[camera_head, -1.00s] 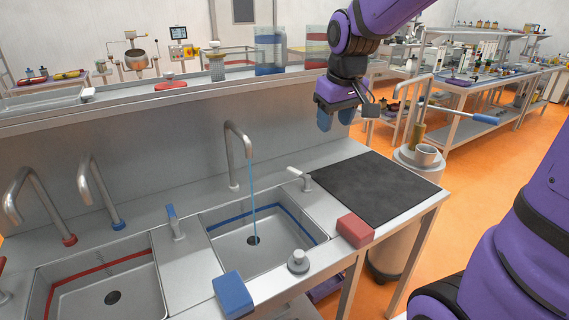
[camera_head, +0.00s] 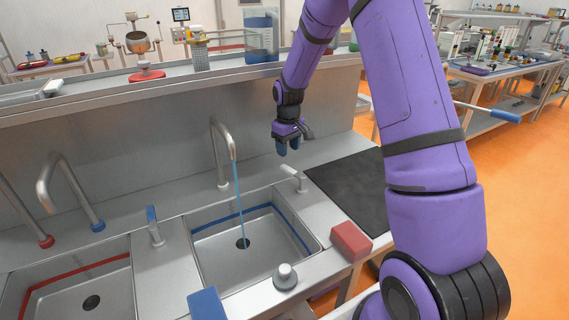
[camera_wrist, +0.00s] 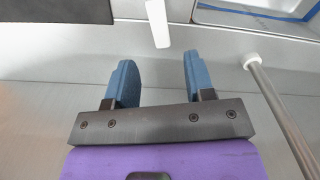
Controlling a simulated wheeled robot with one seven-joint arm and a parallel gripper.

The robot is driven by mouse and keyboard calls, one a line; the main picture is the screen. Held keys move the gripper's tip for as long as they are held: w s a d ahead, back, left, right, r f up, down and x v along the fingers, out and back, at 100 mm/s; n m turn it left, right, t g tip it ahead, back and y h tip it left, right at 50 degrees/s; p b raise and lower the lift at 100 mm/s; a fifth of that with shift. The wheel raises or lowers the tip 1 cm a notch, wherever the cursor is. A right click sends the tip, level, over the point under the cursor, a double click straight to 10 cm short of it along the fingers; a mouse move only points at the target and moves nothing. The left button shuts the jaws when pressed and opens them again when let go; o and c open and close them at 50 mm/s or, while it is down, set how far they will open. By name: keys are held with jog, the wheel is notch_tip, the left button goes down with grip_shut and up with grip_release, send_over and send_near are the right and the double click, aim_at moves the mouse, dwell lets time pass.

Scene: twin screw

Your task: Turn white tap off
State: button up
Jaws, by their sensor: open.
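The white tap lever (camera_head: 293,178) stands on the counter right of the basin with the blue stripe. In the wrist view the white lever (camera_wrist: 158,22) lies ahead of the fingertips, roughly in line with the gap between them. The spout (camera_head: 222,150) pours a thin blue water stream (camera_head: 239,200) into that basin (camera_head: 215,235). In the wrist view the spout (camera_wrist: 280,110) has a white collar and is right of the fingers. My gripper (camera_head: 288,147) is open and empty, with blue fingers. It is above and behind the lever; it also shows in the wrist view (camera_wrist: 158,72).
A blue-handled lever (camera_head: 154,225) and more spouts (camera_head: 75,185) stand left. A red block (camera_head: 351,241), a grey knob (camera_head: 285,276) and a blue block (camera_head: 207,304) are along the front edge. A dark mat (camera_head: 350,185) lies right of the lever.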

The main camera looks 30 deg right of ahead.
aim_at(288, 168)
jog(key=shift+f, duration=3.75)
grip_shut()
